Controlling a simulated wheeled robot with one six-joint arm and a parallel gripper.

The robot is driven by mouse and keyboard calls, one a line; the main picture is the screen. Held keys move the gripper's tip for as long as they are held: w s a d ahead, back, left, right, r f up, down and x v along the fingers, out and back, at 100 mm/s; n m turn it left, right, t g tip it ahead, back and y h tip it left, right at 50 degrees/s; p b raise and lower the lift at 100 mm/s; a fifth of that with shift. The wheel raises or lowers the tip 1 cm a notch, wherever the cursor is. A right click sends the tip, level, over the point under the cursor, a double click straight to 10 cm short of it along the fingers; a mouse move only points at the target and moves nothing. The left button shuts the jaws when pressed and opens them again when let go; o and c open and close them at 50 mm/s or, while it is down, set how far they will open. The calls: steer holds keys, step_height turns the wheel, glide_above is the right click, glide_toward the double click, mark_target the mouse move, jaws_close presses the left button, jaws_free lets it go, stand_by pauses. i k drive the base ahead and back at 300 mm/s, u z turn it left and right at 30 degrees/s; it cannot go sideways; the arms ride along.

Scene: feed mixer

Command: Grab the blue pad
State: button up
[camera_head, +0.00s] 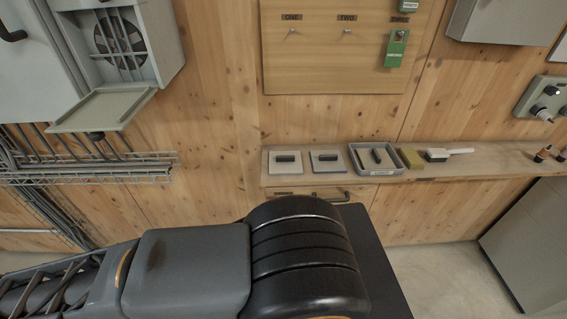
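Two flat pads with black handles lie side by side on the wooden shelf. The right one (327,166) shows a bluish lower edge and looks like the blue pad. The left one (286,168) looks pale grey. A third black handle (376,156) shows inside a grey tray (359,168) to their right; the colour of what it sits on is hard to tell. My gripper is not in view; only dark parts of my own body show at the bottom.
A drawer handle (337,197) sticks out below the pads. Above is a wooden board (330,65) with hooks and green tags. An open grey fan box (125,50) hangs at left.

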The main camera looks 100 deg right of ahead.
mark_target(328, 161)
steer(key=i, duration=0.35)
steer(key=z, duration=3.95)
steer(key=i, duration=0.5)
